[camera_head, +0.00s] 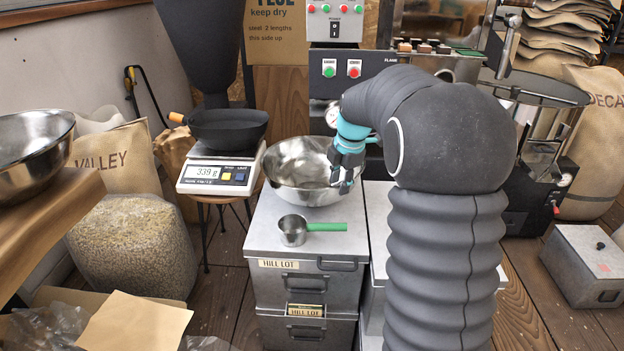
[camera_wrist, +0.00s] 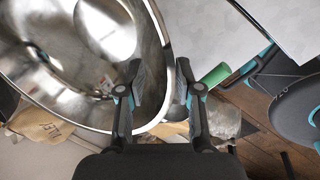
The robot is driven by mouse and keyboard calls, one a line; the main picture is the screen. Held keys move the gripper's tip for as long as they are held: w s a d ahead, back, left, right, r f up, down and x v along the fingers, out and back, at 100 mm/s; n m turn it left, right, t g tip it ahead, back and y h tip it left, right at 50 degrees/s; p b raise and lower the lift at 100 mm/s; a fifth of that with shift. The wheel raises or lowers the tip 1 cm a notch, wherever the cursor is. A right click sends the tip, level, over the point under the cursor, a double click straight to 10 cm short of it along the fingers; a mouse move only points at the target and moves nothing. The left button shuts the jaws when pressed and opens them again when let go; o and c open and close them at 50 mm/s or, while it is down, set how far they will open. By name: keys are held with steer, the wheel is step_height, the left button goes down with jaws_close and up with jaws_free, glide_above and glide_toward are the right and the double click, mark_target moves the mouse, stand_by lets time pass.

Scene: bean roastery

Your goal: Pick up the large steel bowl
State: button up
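A wide shiny steel bowl (camera_head: 290,168) stands upright on the grey metal drawer cabinet (camera_head: 262,235). Its curved inside and rim fill the left of the wrist view (camera_wrist: 75,60). My gripper (camera_head: 346,178) is at the bowl's right rim, pointing down. In the wrist view, the fingers (camera_wrist: 160,78) are apart, with one over the bowl's inside and the other outside it. The rim passes between them, and a gap shows, so the gripper is open. A second steel bowl (camera_head: 32,150) sits on the wooden counter at the far left. My arm hides some space behind the bowl.
A steel scoop (camera_head: 293,230) with a green handle (camera_head: 327,227) lies in front of the bowl on the cabinet. A scale (camera_head: 218,172) with a black pan (camera_head: 228,130) stands on a stool to the left. Roasting machinery (camera_head: 340,68) is behind. A grey box (camera_head: 590,262) is at the right.

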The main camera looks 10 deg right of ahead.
mark_target(336, 198)
steer(key=shift+x, duration=2.3)
steer(key=shift+s, duration=0.2)
jaws_close()
